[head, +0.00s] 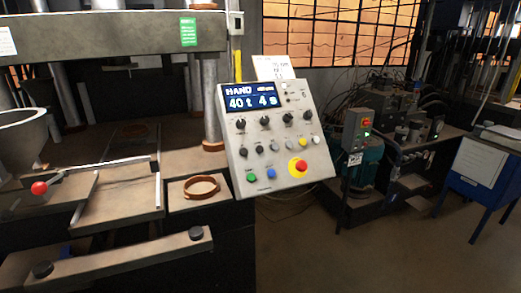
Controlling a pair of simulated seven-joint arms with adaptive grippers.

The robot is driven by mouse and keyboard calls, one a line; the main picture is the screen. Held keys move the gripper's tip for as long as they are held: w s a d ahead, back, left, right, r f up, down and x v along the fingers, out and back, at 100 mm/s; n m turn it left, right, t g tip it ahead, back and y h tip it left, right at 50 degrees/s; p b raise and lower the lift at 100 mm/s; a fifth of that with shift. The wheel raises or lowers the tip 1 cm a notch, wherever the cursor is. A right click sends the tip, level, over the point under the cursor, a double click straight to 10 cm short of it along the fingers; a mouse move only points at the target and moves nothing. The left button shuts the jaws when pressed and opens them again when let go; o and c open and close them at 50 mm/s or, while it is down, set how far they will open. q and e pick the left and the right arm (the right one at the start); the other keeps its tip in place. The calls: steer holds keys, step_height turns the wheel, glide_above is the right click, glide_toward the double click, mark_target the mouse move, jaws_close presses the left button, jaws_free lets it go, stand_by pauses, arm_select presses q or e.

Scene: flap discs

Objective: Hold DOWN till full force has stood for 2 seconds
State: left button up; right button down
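The grey, tilted control panel (320,174) stands in the middle of the head view, right of the press column. Its blue display (251,98) reads HAND, 40 t and 4 s; the smaller text is not legible. Several black knobs run below it. Lower down are a green button (251,178), a blue button (271,173) and a large red mushroom button (302,165) on a yellow ring. The labels are too small to read, so I cannot tell which control is DOWN. Neither of my grippers is in view, and nothing touches the panel.
The press beam (120,35) spans the upper left. A red-knobbed lever (39,188) juts over the sliding plate. A brown ring (201,187) lies on the bench left of the panel. A red-button box (356,131) on a post stands right. The floor (390,250) at lower right is clear.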

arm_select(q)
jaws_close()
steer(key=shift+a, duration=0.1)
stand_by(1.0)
